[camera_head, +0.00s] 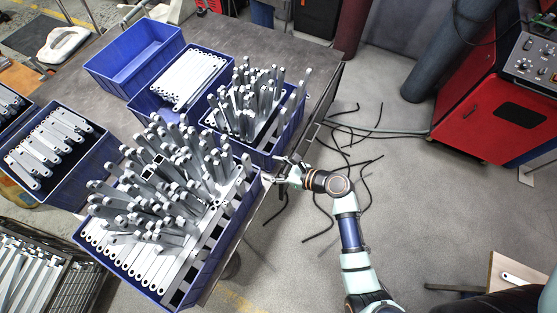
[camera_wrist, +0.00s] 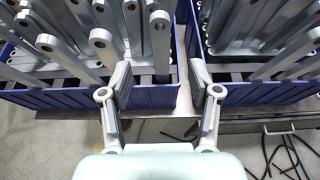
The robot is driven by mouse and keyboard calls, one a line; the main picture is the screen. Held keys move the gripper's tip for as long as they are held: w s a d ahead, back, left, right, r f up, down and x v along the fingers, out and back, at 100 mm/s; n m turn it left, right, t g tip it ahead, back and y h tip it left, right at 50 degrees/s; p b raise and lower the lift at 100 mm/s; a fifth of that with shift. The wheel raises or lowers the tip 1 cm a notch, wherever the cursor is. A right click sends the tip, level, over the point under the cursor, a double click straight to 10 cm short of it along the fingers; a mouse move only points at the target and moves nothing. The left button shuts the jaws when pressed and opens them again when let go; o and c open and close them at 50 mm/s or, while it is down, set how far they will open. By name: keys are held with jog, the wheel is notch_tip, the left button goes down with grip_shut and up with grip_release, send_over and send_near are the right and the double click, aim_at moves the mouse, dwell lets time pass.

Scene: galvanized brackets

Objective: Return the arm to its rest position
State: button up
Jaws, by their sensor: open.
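My gripper (camera_head: 276,171) is at the right edge of the table, beside the gap between the large front bin and the bin behind it. In the wrist view my gripper (camera_wrist: 160,88) is open, with nothing between its fingers. My arm (camera_head: 348,225) reaches up from the bottom of the head view. The large blue bin (camera_head: 228,232) is heaped with grey galvanized brackets (camera_head: 165,185), many standing up at angles. In the wrist view blue bin walls (camera_wrist: 60,99) lie just ahead of the fingers on both sides.
Another blue bin (camera_head: 262,157) of brackets stands behind, beside a bin of flat brackets (camera_head: 188,78) and an empty blue bin (camera_head: 130,60). A bin (camera_head: 88,172) stands at left. A red machine (camera_head: 490,105) is at right. Black cables (camera_head: 345,150) lie on otherwise open floor.

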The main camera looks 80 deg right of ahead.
jog(key=shift+v, duration=1.25)
jog(key=w+a+r+n+g+y+p, duration=0.1)
jog(key=w+a+r+n+y+p, duration=0.1)
jog(key=w+a+r+n, duration=0.7)
jog(key=w+a+r+n+y+p, duration=0.2)
jog(key=w+a+r+n, duration=0.2)
jog(key=w+n, duration=0.55)
jog(key=w+a+r+n+t+y+p, duration=0.1)
jog(key=w+a+r+n+p, duration=0.1)
jog(key=a+r+n, duration=1.6)
jog(key=a+n+p, duration=0.1)
jog(key=a+n, duration=0.3)
jog(key=shift+w+r, duration=0.25)
jog(key=shift+w, duration=0.1)
